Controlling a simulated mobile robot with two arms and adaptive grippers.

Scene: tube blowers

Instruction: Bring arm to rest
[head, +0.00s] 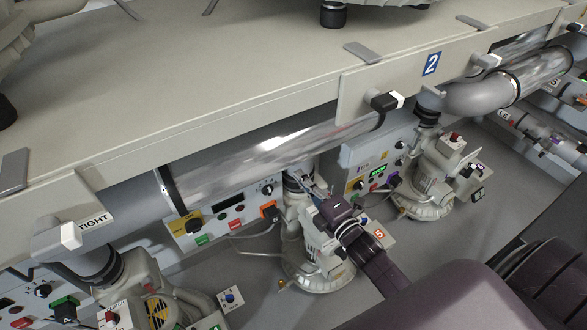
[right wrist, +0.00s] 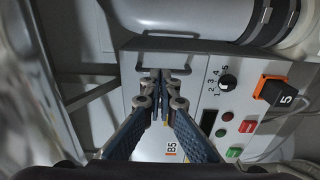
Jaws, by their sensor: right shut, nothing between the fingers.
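My right arm (head: 368,252) comes in from the lower right of the head view. Its gripper (head: 306,181) is over the blower (head: 318,262), in front of a grey control panel (head: 222,234). In the right wrist view the two blue-grey fingers (right wrist: 160,84) converge and their tips meet, with nothing held between them. Behind them is a panel face (right wrist: 207,135) with a knob (right wrist: 228,82), red and green buttons and a label B5. Whether the gripper touches the blower or panel cannot be told. My left gripper is not in view.
A clear tube (head: 270,158) runs above the panel, under a long beige ledge (head: 200,105). A second blower (head: 430,180) stands farther right. Grey floor (head: 385,228) shows between the blowers.

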